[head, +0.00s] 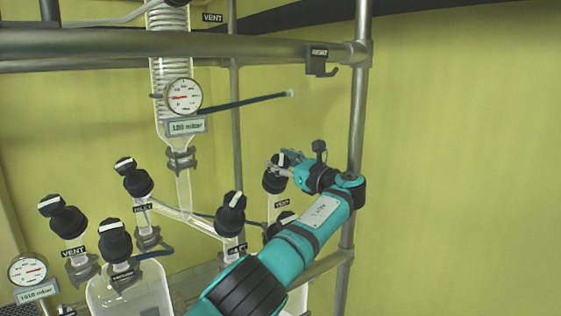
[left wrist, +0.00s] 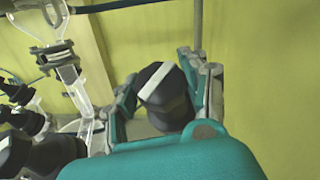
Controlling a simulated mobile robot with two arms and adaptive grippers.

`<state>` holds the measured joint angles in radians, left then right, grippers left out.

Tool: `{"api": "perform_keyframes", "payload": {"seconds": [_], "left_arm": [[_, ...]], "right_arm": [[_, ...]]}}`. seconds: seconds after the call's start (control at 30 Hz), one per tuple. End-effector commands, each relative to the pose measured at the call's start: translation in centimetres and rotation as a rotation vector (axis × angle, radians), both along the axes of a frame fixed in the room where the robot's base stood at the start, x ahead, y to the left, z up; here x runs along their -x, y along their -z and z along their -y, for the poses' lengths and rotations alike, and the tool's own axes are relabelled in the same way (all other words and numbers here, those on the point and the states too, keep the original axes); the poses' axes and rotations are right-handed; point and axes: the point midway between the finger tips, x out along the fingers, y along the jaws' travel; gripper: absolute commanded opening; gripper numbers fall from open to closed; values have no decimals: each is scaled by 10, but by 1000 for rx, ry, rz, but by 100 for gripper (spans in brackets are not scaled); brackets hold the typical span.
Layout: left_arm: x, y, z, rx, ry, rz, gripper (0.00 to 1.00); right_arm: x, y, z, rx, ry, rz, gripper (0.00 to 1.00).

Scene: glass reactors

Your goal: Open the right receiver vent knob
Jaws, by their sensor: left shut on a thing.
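The right receiver vent knob (head: 272,183) is a black cap with a white stripe, on a glass neck above a "VENT" label (head: 282,204). My left gripper (head: 281,164) reaches it from the right, with its fingers around the upper part of the knob and shut on it. In the left wrist view the knob (left wrist: 168,100) sits between the two fingers, its white stripe slanting across the top. The fingers partly hide the knob's sides. My right gripper is in neither view.
Other black knobs stand to the left, the closest being one (head: 231,215) on a glass neck. A pressure gauge (head: 183,97) hangs on the column. A metal post (head: 357,120) rises close behind my gripper. The yellow wall at right is clear.

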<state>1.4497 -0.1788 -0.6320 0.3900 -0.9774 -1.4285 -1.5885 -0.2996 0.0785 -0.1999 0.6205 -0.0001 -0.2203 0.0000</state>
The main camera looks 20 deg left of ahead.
Motion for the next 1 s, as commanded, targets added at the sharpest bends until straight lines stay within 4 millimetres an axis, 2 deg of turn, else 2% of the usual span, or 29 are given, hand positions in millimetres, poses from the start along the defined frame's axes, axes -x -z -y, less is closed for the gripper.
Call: {"api": "perform_keyframes", "payload": {"seconds": [0.43,0.47,0.63,1.0], "left_arm": [[0,2,0,5,-3,-1,13],[0,2,0,5,-3,-1,48],[0,1,0,4,-3,0,70],[2,1,5,2,-2,1,71]], "right_arm": [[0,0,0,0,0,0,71],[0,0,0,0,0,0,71],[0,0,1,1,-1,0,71],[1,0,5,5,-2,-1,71]]}}
